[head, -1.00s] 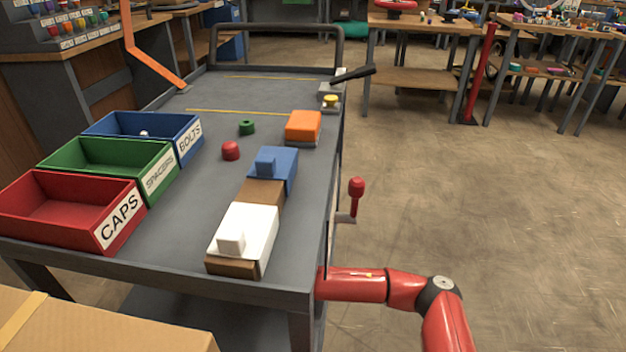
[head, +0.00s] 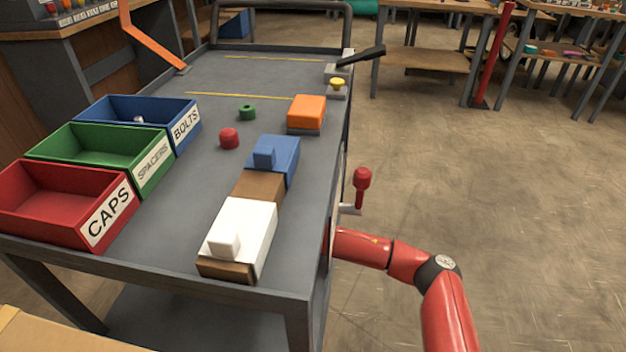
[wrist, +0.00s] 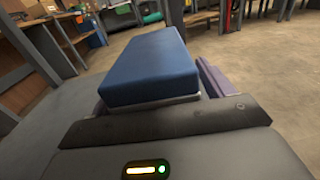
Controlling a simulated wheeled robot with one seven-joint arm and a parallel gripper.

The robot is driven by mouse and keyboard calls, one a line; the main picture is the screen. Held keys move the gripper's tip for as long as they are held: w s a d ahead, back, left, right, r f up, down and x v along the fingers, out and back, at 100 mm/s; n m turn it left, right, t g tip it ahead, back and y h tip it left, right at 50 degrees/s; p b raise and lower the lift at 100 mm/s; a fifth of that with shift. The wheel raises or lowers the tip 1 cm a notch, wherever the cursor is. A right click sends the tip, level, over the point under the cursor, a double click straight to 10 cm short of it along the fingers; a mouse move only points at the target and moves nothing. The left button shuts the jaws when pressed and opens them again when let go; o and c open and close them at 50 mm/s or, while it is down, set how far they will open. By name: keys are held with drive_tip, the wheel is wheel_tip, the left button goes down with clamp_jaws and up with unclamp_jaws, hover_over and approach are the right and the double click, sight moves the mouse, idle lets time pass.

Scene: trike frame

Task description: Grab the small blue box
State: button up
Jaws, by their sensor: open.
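In the head view, a blue box (head: 285,160) with a smaller blue block (head: 264,155) on top sits on the cart top near its right edge. In the wrist view, a blue box (wrist: 150,68) with a pale strip beneath it fills the middle, just beyond the dark gripper body. I cannot tell if it is the same box. My gripper (wrist: 157,82) is open, with purplish finger parts at both sides of this box; contact is unclear. In the head view, my red arm runs behind the cart's right side, and the gripper is hidden there.
On the cart (head: 215,185) stand red (head: 65,200), green (head: 100,148) and blue (head: 140,112) bins, a white box (head: 240,228) and an orange box (head: 307,110). A red-knobbed lever (head: 361,182) sticks out at its right side. The floor to the right is open.

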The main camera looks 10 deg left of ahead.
drive_tip(key=shift+c, duration=0.3)
drive_tip(key=c, duration=1.1)
drive_tip(key=shift+r, duration=0.1)
